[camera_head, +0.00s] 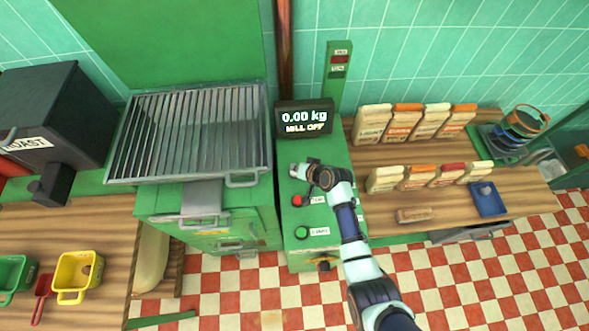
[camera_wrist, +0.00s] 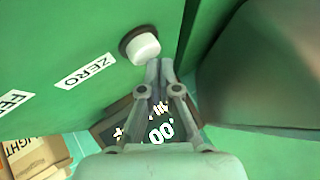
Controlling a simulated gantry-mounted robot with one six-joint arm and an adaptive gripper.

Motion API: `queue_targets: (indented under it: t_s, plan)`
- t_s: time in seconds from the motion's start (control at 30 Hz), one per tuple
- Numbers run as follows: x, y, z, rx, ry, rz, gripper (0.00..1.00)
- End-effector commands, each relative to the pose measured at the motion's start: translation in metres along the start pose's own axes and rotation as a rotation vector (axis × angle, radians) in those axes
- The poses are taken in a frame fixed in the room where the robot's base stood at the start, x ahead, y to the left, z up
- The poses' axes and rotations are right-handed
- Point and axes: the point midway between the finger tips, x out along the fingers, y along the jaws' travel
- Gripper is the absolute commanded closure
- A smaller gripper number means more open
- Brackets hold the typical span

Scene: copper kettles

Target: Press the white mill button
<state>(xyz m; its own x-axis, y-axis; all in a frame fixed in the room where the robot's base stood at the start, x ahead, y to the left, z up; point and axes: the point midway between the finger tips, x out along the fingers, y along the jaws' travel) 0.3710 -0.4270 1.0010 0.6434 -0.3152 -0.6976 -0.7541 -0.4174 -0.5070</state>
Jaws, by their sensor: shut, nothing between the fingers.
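The white button (camera_wrist: 145,48) sits in a dark ring on the green mill panel, beside a label reading ZERO (camera_wrist: 86,71). My gripper (camera_wrist: 160,64) is shut and empty, its tips just beside the button's lower right edge in the wrist view; I cannot tell whether they touch it. The mill display (camera_head: 304,119) reads 0.00 kg, MILL OFF.
A red button (camera_head: 297,200) and a green button (camera_head: 301,233) are lower on the same panel. A grilled metal tray (camera_head: 190,135) stands left of the mill. Several paper bags (camera_head: 371,124) and a blue tray (camera_head: 487,199) are on the wooden counter at right.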

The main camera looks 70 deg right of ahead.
Motion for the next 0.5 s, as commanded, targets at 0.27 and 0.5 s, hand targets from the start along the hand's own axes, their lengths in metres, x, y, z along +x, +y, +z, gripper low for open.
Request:
queue_targets:
  t_s: [0.27,0.5]
  plan:
    - [-0.0055,-0.0040,-0.0039,0.000,0.001,0.000,1.00]
    - [-0.0088,-0.0065,-0.0067,0.000,0.001,0.000,1.00]
